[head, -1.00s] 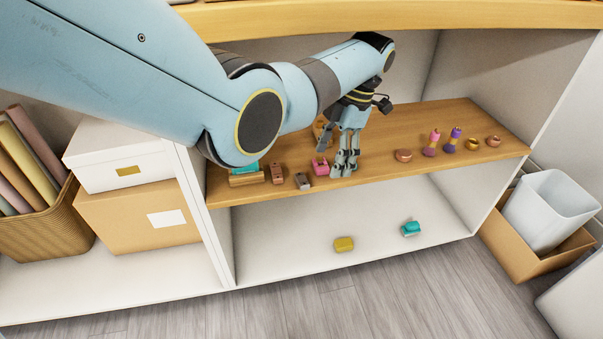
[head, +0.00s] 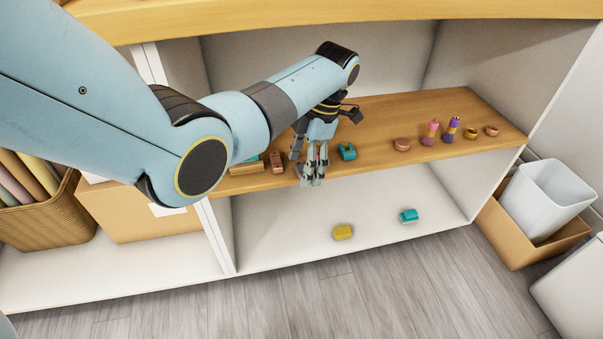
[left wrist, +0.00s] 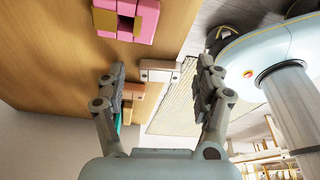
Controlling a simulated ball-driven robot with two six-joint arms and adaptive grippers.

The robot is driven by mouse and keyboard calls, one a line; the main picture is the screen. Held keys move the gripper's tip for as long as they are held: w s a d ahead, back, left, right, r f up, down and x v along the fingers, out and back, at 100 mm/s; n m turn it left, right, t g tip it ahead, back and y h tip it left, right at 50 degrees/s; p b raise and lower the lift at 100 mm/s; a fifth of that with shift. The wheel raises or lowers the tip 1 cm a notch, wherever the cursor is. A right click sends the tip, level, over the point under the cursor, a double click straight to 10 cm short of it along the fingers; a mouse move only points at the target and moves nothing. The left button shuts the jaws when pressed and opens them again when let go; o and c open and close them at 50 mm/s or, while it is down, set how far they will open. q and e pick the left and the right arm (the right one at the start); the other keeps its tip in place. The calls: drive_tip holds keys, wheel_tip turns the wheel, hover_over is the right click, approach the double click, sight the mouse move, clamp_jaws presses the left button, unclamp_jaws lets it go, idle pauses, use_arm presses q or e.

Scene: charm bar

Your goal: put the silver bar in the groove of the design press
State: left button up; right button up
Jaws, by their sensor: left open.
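The silver bar (left wrist: 158,76) shows as a small pale bar between my fingers in the left wrist view; in the head view my gripper hides it. My left gripper (head: 312,182) is open and empty, pointing down at the shelf's front edge. A pink block (left wrist: 127,20) with a dark square opening lies beside the bar. A teal piece with a notch (head: 347,153) stands right of the gripper. A wooden block with a teal top (head: 247,169) stands at the left. I cannot tell which is the design press. My right gripper is not in view.
A copper-coloured bar (head: 277,163) lies close left of the gripper. Several small charms, including a pink one (head: 430,132), stand on the right of the wooden shelf (head: 375,120). Yellow (head: 343,232) and teal (head: 409,215) pieces lie on the lower shelf.

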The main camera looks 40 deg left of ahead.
use_arm(q)
drive_tip(key=shift+r, duration=0.1)
drive_tip(key=c, duration=1.2)
drive_tip(key=shift+c, duration=0.2)
